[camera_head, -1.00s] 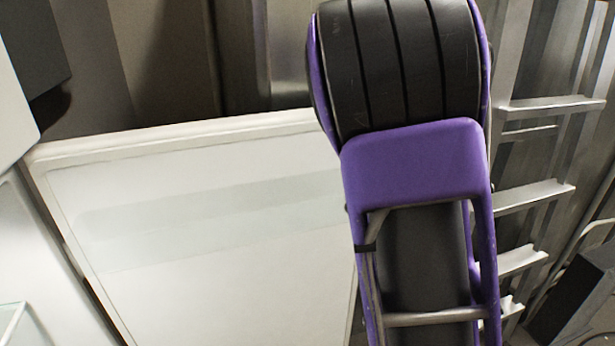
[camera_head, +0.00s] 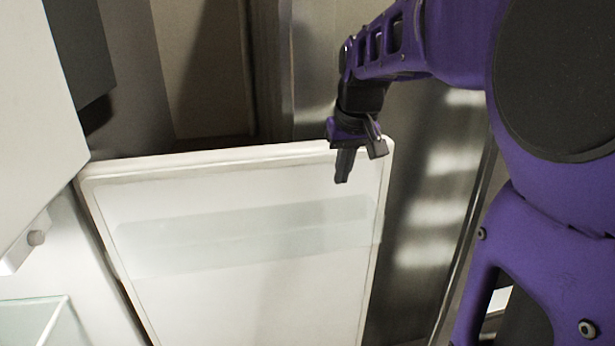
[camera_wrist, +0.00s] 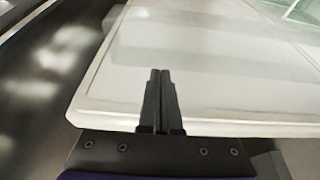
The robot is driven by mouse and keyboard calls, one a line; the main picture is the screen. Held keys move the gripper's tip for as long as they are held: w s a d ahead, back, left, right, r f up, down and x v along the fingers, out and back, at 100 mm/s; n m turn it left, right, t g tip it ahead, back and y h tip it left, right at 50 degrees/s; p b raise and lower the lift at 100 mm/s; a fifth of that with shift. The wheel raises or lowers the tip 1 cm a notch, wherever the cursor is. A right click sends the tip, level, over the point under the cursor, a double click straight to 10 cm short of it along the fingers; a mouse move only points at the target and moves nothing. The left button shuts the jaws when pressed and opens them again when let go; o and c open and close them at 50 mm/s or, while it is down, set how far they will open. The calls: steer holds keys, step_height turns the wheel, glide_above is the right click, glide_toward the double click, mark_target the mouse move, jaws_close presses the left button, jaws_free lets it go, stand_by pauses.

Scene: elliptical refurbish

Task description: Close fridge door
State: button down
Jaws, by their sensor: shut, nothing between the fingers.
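The fridge door (camera_head: 170,300) is white and stands open in the head view, its inner face with a pale shelf band (camera_head: 250,235) turned toward me. The white fridge body (camera_head: 85,260) is at the left, with a glass shelf (camera_head: 40,322) inside. My gripper (camera_head: 343,180) is at the upper right corner of the door, fingers pointing down in front of its inner face. In the wrist view my gripper (camera_wrist: 160,72) is shut and empty, its fingers over the corner of the door (camera_wrist: 210,60). I cannot tell whether they touch it.
A shiny grey metal surface (camera_head: 425,220) stands behind and right of the door. A brown recess (camera_head: 205,70) is behind the door's top edge.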

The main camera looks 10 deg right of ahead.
mark_target(334, 203)
steer(key=x, duration=1)
steer(key=shift+b, duration=0.4)
steer(key=s, duration=0.3)
steer(key=shift+s+r, duration=0.15)
steer(key=shift+r, duration=0.05)
steer(key=shift+s+f, duration=0.1)
steer(key=shift+s, duration=0.25)
steer(key=shift+s, duration=0.1)
